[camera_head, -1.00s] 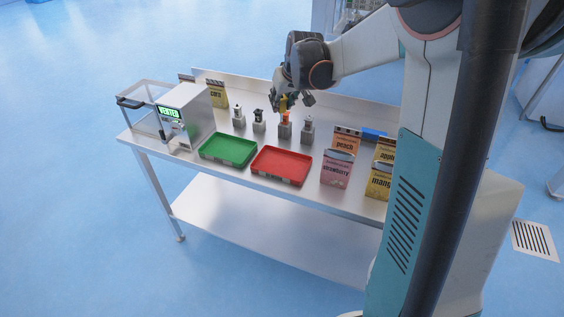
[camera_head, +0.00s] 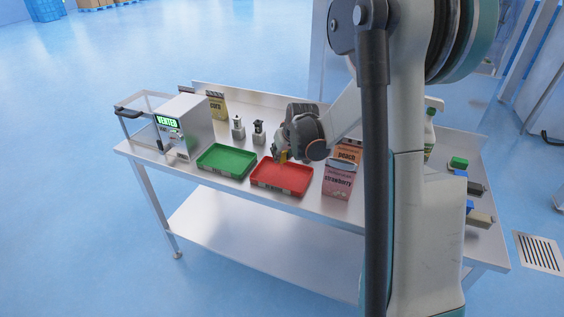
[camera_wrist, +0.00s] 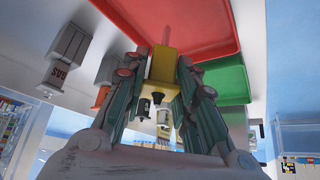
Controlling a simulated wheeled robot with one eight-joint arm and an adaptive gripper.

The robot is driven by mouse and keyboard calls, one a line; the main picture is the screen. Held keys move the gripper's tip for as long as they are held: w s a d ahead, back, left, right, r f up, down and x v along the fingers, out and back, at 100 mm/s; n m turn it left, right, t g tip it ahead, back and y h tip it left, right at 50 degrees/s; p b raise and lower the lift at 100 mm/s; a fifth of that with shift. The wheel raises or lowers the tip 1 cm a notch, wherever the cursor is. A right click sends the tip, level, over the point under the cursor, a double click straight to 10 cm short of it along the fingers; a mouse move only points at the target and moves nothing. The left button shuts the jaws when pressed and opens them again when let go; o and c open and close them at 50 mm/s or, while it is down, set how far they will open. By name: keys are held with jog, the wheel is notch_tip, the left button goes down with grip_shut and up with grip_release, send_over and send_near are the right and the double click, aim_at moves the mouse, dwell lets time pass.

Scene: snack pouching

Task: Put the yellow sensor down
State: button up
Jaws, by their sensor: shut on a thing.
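My gripper (camera_head: 279,154) is shut on the yellow sensor (camera_wrist: 162,65), a small yellow block with a dark round part. The sensor also shows as a small yellow patch in the head view (camera_head: 283,157). Gripper and sensor are at the back left corner of the red tray (camera_head: 282,189) in the head view. In the wrist view, the red tray (camera_wrist: 215,38) lies beyond the sensor; I cannot tell whether they touch. The tray's visible floor is empty. My wrist hides part of the row of grey stands behind.
A green tray (camera_head: 226,171) stands left of the red one. Two grey stands with dark-topped parts, (camera_head: 238,129) and (camera_head: 259,133), are behind it. The strawberry pouch (camera_head: 338,181) and peach pouch (camera_head: 349,153) stand to the right. A sealing machine (camera_head: 187,127) is at the left.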

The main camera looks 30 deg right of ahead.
aim_at(283, 158)
jog(key=shift+f+b, duration=0.35)
jog(key=shift+f, duration=1.2)
jog(key=shift+f, duration=0.2)
jog(key=o, duration=1)
jog(key=shift+o, duration=0.2)
jog(key=shift+r, duration=0.1)
jog(key=shift+s+r, duration=0.1)
jog(key=shift+r, duration=0.3)
jog(key=p+v, duration=0.3)
jog(key=v, duration=0.8)
jog(key=shift+s+r, duration=0.1)
jog(key=shift+r, duration=0.05)
